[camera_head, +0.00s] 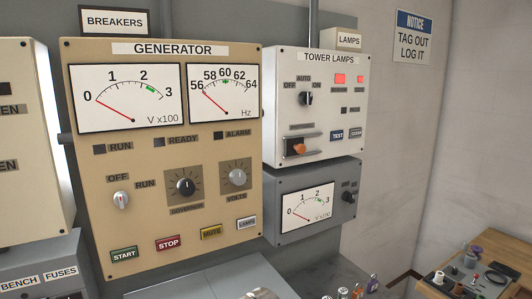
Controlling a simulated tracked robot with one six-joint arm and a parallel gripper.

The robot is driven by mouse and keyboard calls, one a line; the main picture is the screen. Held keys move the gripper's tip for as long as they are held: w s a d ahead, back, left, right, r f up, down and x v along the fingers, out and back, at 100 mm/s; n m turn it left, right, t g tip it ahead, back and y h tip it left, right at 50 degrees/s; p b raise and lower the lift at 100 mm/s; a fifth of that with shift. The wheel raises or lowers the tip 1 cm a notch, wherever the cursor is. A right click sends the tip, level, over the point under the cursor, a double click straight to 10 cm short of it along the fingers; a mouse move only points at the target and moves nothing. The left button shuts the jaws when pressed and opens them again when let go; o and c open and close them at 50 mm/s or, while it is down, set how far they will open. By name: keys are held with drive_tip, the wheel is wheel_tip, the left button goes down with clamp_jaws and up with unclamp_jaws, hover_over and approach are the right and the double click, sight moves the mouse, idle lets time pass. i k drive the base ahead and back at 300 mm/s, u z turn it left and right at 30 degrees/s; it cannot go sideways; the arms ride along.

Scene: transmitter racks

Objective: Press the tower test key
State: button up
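The tower lamps panel (285,80) is a pale box on the wall, right of the centre. Its dark blue test key (337,134) sits at the lower right, left of a pale key (355,132). Two red lamps, one left (340,78) and one right (360,79), show bright at the panel's top right. A black OFF/AUTO/ON selector (306,98) and an orange lever (298,148) are on its left side. Nothing covers the test key. My gripper is not seen in this view.
The beige generator panel (100,180) stands left, with meters, knobs and several keys. A grey meter box (280,240) hangs below the tower lamps panel. Small bottles (357,290) stand at the bottom. A wooden bench (505,245) with loose parts is at lower right.

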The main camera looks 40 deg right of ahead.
sight(336, 135)
drive_tip(key=z, duration=1.4)
